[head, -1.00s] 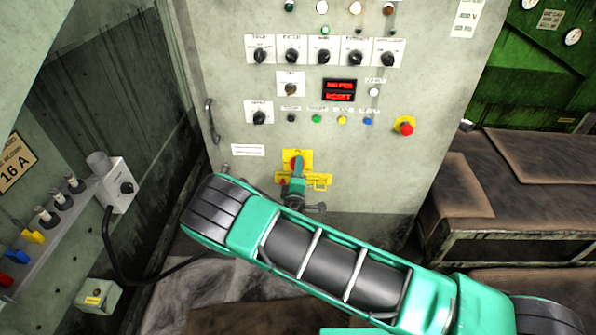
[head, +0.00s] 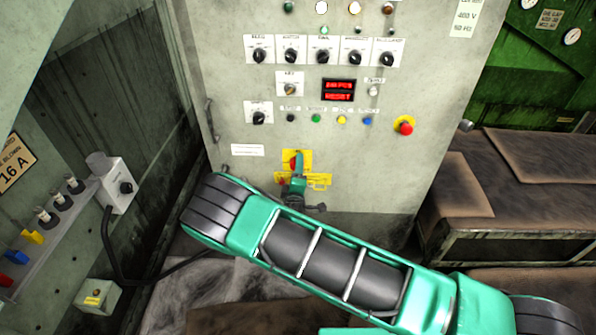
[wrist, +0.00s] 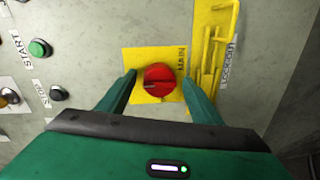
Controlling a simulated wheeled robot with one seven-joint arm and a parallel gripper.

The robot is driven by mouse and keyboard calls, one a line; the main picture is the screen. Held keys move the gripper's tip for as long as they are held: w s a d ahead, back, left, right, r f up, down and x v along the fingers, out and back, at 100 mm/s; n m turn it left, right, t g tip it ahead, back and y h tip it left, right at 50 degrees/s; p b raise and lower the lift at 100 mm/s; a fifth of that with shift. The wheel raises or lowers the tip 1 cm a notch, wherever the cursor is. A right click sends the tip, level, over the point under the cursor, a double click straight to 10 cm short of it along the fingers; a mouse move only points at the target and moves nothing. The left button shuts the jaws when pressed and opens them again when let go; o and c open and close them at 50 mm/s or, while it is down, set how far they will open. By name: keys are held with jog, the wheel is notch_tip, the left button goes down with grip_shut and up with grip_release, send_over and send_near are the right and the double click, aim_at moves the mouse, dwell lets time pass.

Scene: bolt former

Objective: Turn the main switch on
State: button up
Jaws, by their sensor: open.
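The main switch (wrist: 160,80) is a round red knob on a yellow plate (wrist: 133,60) marked "MAIN", seen in the wrist view. A groove runs across the knob's face. In the head view the main switch (head: 293,161) is on the lower front of the grey cabinet, mostly hidden behind my arm's end. My gripper (wrist: 164,76) is open, with one green finger on each side of the red knob. I cannot tell whether the fingers touch it. In the head view my gripper (head: 298,165) is in front of the yellow plate.
A yellow bracket (wrist: 222,45) is fixed beside the switch plate, close to one finger. The grey cabinet (head: 225,60) carries several knobs, a red display (head: 338,90) and a red emergency button (head: 404,125). A brown padded bench (head: 540,170) stands at right.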

jog(key=s, duration=1)
jog(key=shift+s+a+r, duration=0.2)
jog(key=shift+s+r, duration=0.05)
jog(key=shift+r, duration=0.1)
